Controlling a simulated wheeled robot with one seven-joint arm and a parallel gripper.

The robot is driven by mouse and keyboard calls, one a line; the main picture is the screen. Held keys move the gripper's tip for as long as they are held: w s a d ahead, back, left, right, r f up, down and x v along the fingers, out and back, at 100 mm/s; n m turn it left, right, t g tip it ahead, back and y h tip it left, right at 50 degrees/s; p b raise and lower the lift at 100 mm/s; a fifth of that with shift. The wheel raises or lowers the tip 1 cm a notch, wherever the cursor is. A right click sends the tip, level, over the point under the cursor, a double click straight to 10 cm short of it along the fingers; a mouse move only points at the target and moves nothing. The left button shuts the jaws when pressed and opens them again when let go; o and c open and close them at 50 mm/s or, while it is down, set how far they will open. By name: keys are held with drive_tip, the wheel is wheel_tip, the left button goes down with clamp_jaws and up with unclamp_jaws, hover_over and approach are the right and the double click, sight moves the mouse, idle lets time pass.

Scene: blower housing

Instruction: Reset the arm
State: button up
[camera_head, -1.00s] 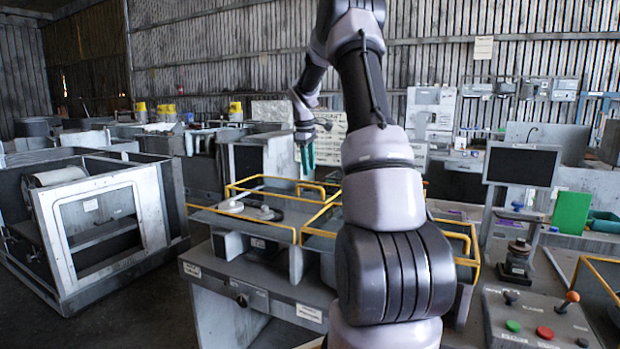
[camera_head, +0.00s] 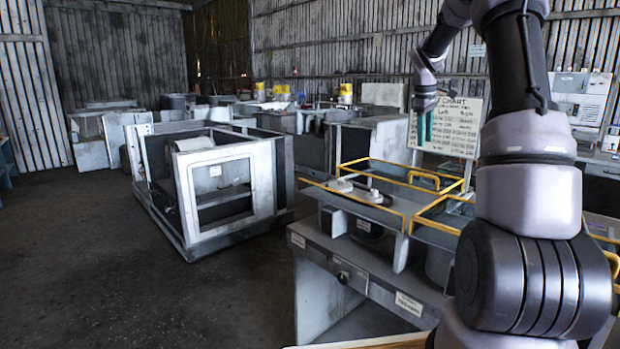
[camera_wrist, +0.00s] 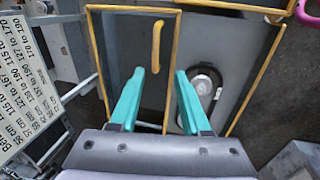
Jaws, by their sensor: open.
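My gripper (camera_head: 424,128) hangs from my raised arm at the right of the head view, its green fingers pointing down above the yellow-railed workbench. In the wrist view my gripper (camera_wrist: 158,92) shows two green fingers spread apart with nothing between them. Below them lies the bench top, split into trays by yellow rails (camera_wrist: 172,75). A yellow handle (camera_wrist: 157,46) stands in the tray between the fingers.
The workbench (camera_head: 335,250) stands front right with yellow rails (camera_head: 390,165) on top. A grey open-framed housing (camera_head: 220,190) stands on the floor left of it. A white chart board (camera_head: 450,125) stands behind the bench. The dark floor (camera_head: 90,270) at left is clear.

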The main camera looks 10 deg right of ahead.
drive_tip(key=s+a+r+m+t, duration=0.2)
drive_tip(key=s+a+r, duration=0.5)
drive_tip(key=s+a, duration=0.1)
drive_tip(key=s+a+m+t+y, duration=0.1)
drive_tip(key=s+a+m, duration=0.3)
drive_tip(key=s, duration=0.9)
drive_tip(key=s+a+m+t+y, duration=0.2)
drive_tip(key=s+a+m, duration=0.3)
drive_tip(key=s+a, duration=0.4)
drive_tip(key=s, duration=0.4)
drive_tip(key=shift+s+a+r+t+y, duration=0.2)
drive_tip(key=shift+a+r+t+y, duration=0.1)
drive_tip(key=shift+a+r+t, duration=0.1)
